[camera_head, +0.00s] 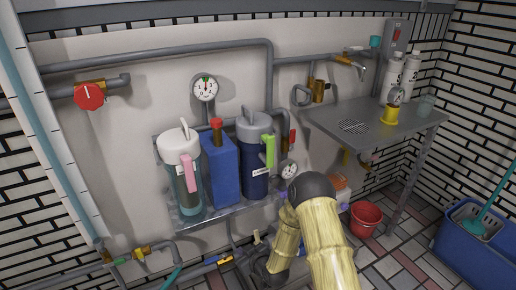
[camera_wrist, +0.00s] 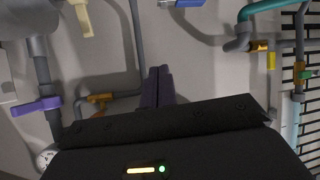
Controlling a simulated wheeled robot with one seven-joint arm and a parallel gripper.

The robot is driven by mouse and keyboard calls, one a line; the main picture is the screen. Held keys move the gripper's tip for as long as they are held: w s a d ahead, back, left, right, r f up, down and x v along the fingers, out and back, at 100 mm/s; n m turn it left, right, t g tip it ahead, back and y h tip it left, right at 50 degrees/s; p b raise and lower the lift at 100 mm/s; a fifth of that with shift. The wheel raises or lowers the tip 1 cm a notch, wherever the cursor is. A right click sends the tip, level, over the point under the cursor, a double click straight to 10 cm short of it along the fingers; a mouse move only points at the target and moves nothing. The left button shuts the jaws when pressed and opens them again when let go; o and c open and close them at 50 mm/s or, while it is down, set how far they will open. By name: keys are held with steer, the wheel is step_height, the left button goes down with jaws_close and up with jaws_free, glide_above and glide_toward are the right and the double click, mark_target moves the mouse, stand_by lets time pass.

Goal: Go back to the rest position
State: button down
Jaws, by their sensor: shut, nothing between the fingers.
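My gripper (camera_wrist: 159,85) shows in the wrist view with its two dark fingers side by side and shut, and nothing is held between them. The fingers point at a pale wall with grey pipes and appear free of contact, though the gap is hard to judge. In the head view, my arm's pale yellow links and dark elbow fill the lower middle. My gripper is not clearly visible there.
In the wrist view, a purple valve lever (camera_wrist: 37,106) and a beige lever (camera_wrist: 82,20) are at left. In the head view, a shelf (camera_head: 224,207) holds bottles and a blue container (camera_head: 221,172). A metal counter (camera_head: 375,128) and red bucket (camera_head: 365,219) are at right.

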steer(key=s+d+r+m+g+h+p, duration=0.1)
steer(key=s+d+r+m+g+h, duration=0.15)
steer(key=d+r, duration=0.55)
steer(key=s+d+r+m+g+h+p, duration=0.1)
steer(key=s+d+r+h, duration=0.2)
steer(key=d+r, duration=0.5)
steer(key=s+d+r+m+g+h+p, duration=0.1)
steer(key=s+d+r+m+g, duration=0.1)
steer(key=s+r, duration=0.55)
steer(key=s+d+r+m+g+h+p, duration=0.1)
steer(key=s+d+r+m+g, duration=0.15)
steer(key=s+r, duration=0.5)
step_height(320, 180, up, 36)
steer(key=s+t+p, duration=0.1)
steer(key=p, duration=3.7)
steer(key=shift+s+d, duration=0.2)
steer(key=shift+s, duration=0.2)
steer(key=shift+a, duration=0.1)
